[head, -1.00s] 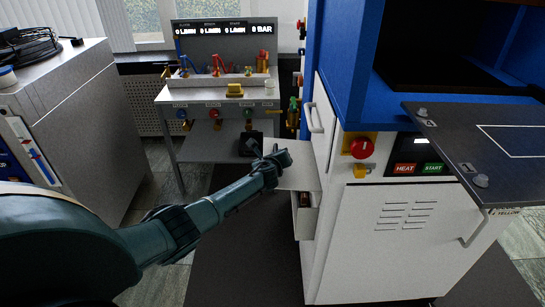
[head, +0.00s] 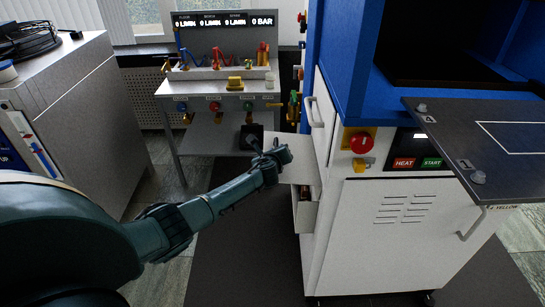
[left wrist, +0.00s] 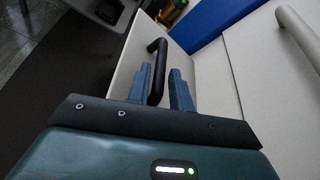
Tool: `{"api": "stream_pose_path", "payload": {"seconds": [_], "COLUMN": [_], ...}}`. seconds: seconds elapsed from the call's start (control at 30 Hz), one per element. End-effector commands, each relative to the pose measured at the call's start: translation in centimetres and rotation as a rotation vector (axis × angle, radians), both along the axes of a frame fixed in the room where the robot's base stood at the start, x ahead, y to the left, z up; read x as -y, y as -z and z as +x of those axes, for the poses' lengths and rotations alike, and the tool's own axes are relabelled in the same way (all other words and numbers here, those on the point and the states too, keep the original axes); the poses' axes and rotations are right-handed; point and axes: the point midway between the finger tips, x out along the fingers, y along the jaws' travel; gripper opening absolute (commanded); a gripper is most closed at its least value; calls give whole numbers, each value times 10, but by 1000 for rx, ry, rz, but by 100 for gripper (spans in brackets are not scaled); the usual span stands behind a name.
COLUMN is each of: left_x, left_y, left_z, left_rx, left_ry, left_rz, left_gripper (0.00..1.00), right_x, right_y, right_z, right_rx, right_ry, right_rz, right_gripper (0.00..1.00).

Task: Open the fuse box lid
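The fuse box (head: 303,217) is a small white box on the left side of the press cabinet. Its white lid (head: 300,172) stands swung up and outward, and a dark inside with small parts shows below it. My left gripper (head: 276,153) is at the lid's outer end in the head view. In the left wrist view, the lid (left wrist: 205,82) carries a black bar handle (left wrist: 157,66). The two blue fingers of my left gripper (left wrist: 160,88) stand on either side of this handle, with a gap visible, so they look open around it. My right gripper is out of view.
The press cabinet (head: 400,240) stands right of the box, with a white side handle (head: 316,115) above it. A dark plate (head: 490,140) juts out at the right. A gauge bench (head: 215,85) stands behind. Open floor lies below the arm.

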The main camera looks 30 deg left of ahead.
Motion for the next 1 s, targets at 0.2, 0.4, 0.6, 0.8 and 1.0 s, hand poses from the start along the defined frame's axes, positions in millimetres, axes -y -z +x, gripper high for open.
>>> {"api": "stream_pose_path", "payload": {"seconds": [0.2, 0.4, 0.6, 0.8, 1.0], "left_x": [12, 24, 34, 38, 39], "left_y": [-15, -26, -35, -40, -41], "left_z": [-32, -61, -85, -96, -98], "left_rx": [-2, -1, 1, 0, 1], "left_ry": [3, 4, 3, 2, 2], "left_rz": [-1, -1, -1, -1, -2], "left_gripper": [22, 22, 22, 22, 22], "right_x": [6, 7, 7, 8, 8], "right_y": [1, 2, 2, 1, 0], "right_z": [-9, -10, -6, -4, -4], "right_rx": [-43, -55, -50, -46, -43], "right_ry": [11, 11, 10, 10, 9], "right_rz": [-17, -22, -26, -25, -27], "right_gripper": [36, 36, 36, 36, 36]}}
